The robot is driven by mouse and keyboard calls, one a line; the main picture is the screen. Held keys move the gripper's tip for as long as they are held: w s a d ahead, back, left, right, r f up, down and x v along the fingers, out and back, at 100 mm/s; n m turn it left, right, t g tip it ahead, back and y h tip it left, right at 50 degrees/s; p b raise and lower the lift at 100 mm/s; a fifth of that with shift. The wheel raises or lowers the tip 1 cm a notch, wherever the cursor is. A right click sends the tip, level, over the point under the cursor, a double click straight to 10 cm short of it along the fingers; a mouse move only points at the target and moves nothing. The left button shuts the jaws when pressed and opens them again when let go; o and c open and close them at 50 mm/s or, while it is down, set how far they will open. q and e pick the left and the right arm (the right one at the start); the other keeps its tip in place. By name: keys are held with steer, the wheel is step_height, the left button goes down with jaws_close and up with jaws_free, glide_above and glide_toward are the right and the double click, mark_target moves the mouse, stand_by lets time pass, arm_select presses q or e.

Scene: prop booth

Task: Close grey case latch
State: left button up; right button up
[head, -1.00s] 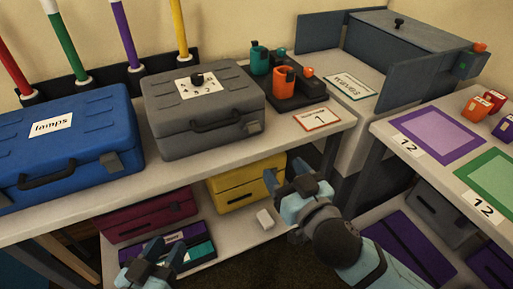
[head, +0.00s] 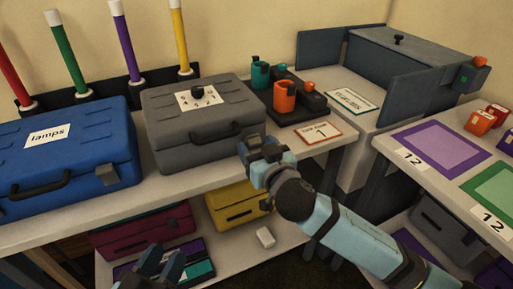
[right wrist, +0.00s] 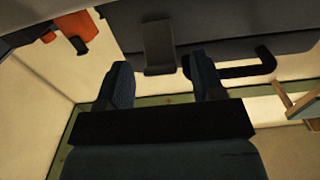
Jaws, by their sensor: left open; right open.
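The grey case (head: 180,145) stands closed on the bench, with a dark handle on its front. Its latch (right wrist: 159,45) shows in the right wrist view as a grey flap on the case front, left of the handle (right wrist: 240,70). In the head view my right gripper mostly hides the latch; I cannot tell whether it is fastened. My right gripper (head: 258,147) is open and empty at the case's front right corner. In the right wrist view its fingertips (right wrist: 162,78) lie either side of the latch's lower end, apart from it. My left gripper (head: 163,262) is open and empty, low at the bottom edge.
A blue case (head: 60,155) labelled lamps stands left of the grey case. An orange cup (head: 285,96) and a teal cup (head: 261,74) stand on a dark stand to its right, behind a card (head: 318,133) marked 1. A yellow case (head: 238,205) sits on the shelf below.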

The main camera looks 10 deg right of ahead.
steer(key=shift+w+a, duration=0.1)
steer(key=shift+w, duration=0.25)
steer(key=c, duration=0.9)
steer(key=shift+r, duration=0.1)
steer(key=shift+c, duration=0.2)
steer(key=shift+r+p, duration=0.15)
steer(key=shift+p, duration=0.4)
steer(key=r+g+p, duration=0.1)
steer(key=g+p, duration=0.1)
steer(key=p, duration=0.5)
steer(key=shift+w+r+h, duration=0.15)
steer(key=shift+w+h, duration=0.05)
steer(key=shift+h, duration=0.1)
steer(key=shift+w+g+p, duration=0.1)
steer(key=shift+g+p, duration=0.2)
steer(key=shift+p, duration=0.8)
arm_select(q)
steer(key=s+a+f+g+y, duration=0.2)
steer(key=a+f+g+y, duration=0.2)
steer(key=f, duration=0.5)
steer(key=shift+s+a+f+g+y, duration=0.35)
steer(key=shift+a+g, duration=0.4)
steer(key=shift+g, duration=0.15)
arm_select(e)
steer(key=shift+f, duration=0.3)
